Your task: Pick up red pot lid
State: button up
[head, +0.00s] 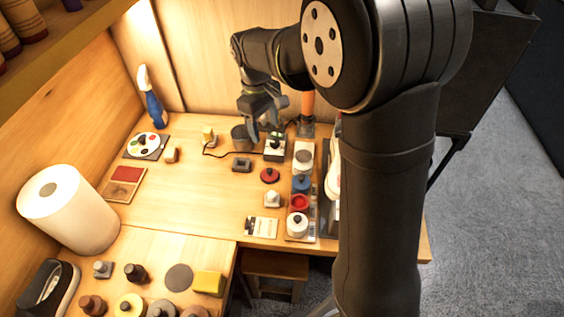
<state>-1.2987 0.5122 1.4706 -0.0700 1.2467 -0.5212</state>
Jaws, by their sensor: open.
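A small round red pot lid (270,174) with a dark middle lies flat on the wooden table, just left of a row of pots. My gripper (263,118) is at the back of the table, beyond the lid, above a grey cup and a small dark box. It is open, and I see nothing held in it. The lid is in full view, apart from the gripper.
A blue-topped pot (301,184) and a white pot (303,158) stand behind the red one. A white-knobbed item (272,199) and a small dark block (241,164) sit near the lid. A paper roll (68,209) stands at left. The table's middle is mostly clear.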

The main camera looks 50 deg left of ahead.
notch_tip(320, 180, down, 2)
jog(key=a+n, duration=0.1)
send_over(269, 170)
notch_tip(269, 170, down, 12)
jog(key=shift+s+r, duration=0.1)
jog(key=shift+a+f, duration=0.1)
jog(key=shift+f, duration=2.65)
jog(key=c, duration=0.7)
